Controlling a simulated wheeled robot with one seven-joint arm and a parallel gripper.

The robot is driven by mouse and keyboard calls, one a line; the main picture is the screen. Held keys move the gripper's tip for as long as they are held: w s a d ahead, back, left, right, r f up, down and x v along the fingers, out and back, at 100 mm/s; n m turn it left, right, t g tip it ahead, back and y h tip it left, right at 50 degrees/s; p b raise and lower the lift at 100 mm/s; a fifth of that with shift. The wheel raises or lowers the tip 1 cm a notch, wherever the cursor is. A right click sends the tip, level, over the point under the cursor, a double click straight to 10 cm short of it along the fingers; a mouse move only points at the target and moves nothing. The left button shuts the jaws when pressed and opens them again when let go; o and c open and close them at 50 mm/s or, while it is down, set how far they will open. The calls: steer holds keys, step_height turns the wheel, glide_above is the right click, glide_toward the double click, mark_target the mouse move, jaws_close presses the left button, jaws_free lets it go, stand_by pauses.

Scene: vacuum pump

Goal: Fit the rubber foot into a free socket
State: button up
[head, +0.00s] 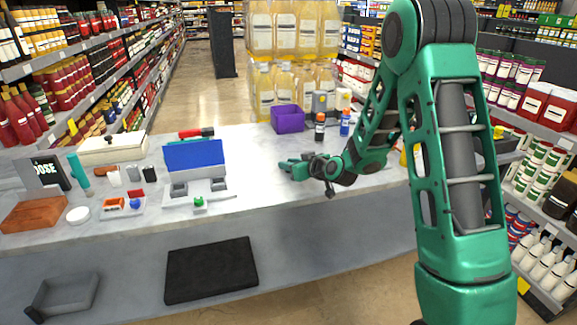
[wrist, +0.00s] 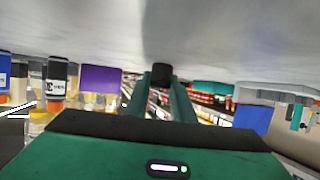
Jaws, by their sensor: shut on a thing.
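My gripper (head: 287,165) reaches left over the table, its fingers pointing toward the grey unit with the blue panel. In the wrist view its two green fingers (wrist: 162,92) are closed on a small black block, which looks like the rubber foot (wrist: 161,74). The foot is too small to make out in the head view. The grey unit (head: 198,188) with an upright blue panel (head: 194,155) stands left of my gripper, apart from it. The blue panel also shows in the wrist view (wrist: 252,118). I cannot make out any sockets.
A purple bin (head: 288,119), a dark bottle (head: 320,127) and a blue bottle (head: 345,122) stand behind my gripper. A small tray of parts (head: 123,206), a brown block (head: 35,213) and a white case (head: 112,148) are at left. The table between unit and gripper is clear.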

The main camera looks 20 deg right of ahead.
steer(key=o, duration=1)
steer(key=shift+r, duration=0.1)
steer(key=v, duration=1.2)
steer(key=shift+s, duration=0.1)
